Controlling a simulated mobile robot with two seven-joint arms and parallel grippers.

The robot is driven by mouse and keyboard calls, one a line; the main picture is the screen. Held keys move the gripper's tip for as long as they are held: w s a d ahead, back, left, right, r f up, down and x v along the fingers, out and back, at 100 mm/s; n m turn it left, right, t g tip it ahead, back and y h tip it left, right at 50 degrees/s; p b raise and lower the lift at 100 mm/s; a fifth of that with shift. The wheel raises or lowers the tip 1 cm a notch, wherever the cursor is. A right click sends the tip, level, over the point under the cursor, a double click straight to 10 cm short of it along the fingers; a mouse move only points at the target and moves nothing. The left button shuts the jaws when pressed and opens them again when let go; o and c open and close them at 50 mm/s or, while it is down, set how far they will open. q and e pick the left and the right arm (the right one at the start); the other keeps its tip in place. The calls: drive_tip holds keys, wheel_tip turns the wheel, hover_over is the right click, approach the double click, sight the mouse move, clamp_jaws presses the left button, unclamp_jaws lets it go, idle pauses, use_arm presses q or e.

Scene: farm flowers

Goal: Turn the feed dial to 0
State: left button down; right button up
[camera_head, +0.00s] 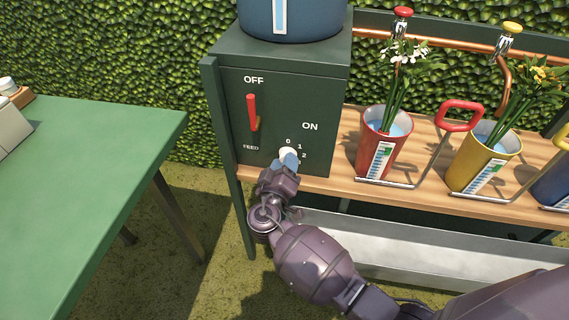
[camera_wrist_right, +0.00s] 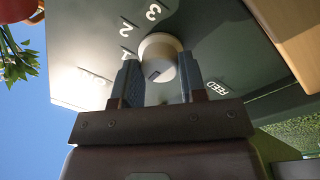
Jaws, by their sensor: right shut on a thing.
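The feed dial is a round white knob (camera_head: 288,153) low on the front of a dark green box (camera_head: 228,140), with the numbers 0, 1, 2 and 3 around it. In the right wrist view, the dial (camera_wrist_right: 160,58) sits between the two blue-grey fingers of my right gripper (camera_wrist_right: 158,84), which are shut on it. A small dark mark shows on the knob's face; the 3, 2 and 1 are readable beside it, but I cannot see the 0 clearly there. In the head view my right gripper (camera_head: 287,163) partly covers the dial. My left gripper is not in view.
A red lever (camera_head: 252,112) stands upright on the same panel, below OFF. Red (camera_head: 370,150) and yellow (camera_head: 465,165) cups with flowers stand on a wooden shelf to the right. A metal trough (camera_head: 400,250) lies below. A green table (camera_head: 90,170) is at left.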

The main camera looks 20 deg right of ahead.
drive_tip(key=o, duration=0.9)
drive_tip(key=v, duration=1)
drive_tip(key=shift+s+a, duration=0.25)
drive_tip(key=shift+s, duration=0.05)
